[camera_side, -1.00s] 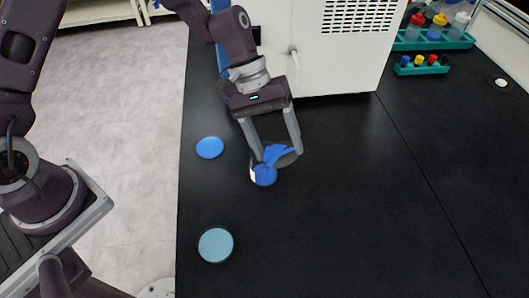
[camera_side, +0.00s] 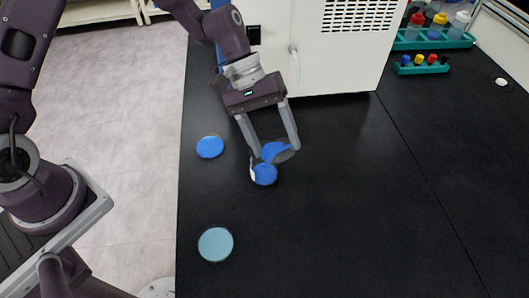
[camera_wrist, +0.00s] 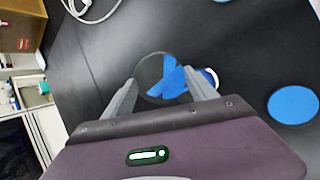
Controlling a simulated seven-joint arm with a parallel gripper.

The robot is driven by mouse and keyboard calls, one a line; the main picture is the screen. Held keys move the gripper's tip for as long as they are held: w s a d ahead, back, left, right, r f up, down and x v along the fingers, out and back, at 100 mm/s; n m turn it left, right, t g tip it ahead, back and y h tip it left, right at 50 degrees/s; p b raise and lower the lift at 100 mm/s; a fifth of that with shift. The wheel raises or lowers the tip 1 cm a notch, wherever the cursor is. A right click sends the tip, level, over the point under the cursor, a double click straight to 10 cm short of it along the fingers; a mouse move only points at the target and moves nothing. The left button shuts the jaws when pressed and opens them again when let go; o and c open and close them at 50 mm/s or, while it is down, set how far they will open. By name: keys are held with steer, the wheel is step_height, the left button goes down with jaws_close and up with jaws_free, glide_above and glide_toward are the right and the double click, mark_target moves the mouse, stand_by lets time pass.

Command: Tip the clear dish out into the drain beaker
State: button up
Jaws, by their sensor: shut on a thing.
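My gripper (camera_side: 272,148) is shut on the clear dish (camera_side: 287,156), a round see-through dish with blue in part of it. The dish is held above the bench, close over a small beaker (camera_side: 264,174) with a blue top surface and a white patch on its left side. The dish appears tilted toward the beaker, its blue lying on that side. In the wrist view the dish (camera_wrist: 148,72) sits between the fingertips (camera_wrist: 162,88), its blue reaching right toward the beaker's white rim (camera_wrist: 213,77). Whether the dish touches the beaker cannot be told.
A blue round dish (camera_side: 209,146) lies left of the gripper, and a paler blue one (camera_side: 215,244) lies nearer the front. A white machine (camera_side: 335,50) stands behind. Teal racks (camera_side: 422,67) of capped bottles are at back right. The black bench's right side is mostly clear.

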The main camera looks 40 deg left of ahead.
steer(key=shift+w+a+r+g+h+p, duration=0.15)
steer(key=shift+a+h+p, duration=0.15)
steer(key=shift+a+h, duration=0.25)
steer(key=shift+w+a+r+g+h+p, duration=0.15)
steer(key=shift+a+h+p, duration=0.2)
steer(key=shift+h, duration=0.3)
stand_by(2.1)
steer(key=shift+a+r+g+h+p, duration=0.1)
steer(key=shift+a+g+h+p, duration=0.2)
steer(key=shift+h, duration=0.5)
steer(key=shift+a+g+h+p, duration=0.1)
steer(key=shift+a+h+p, duration=0.2)
steer(key=shift+h, duration=0.5)
stand_by(3.1)
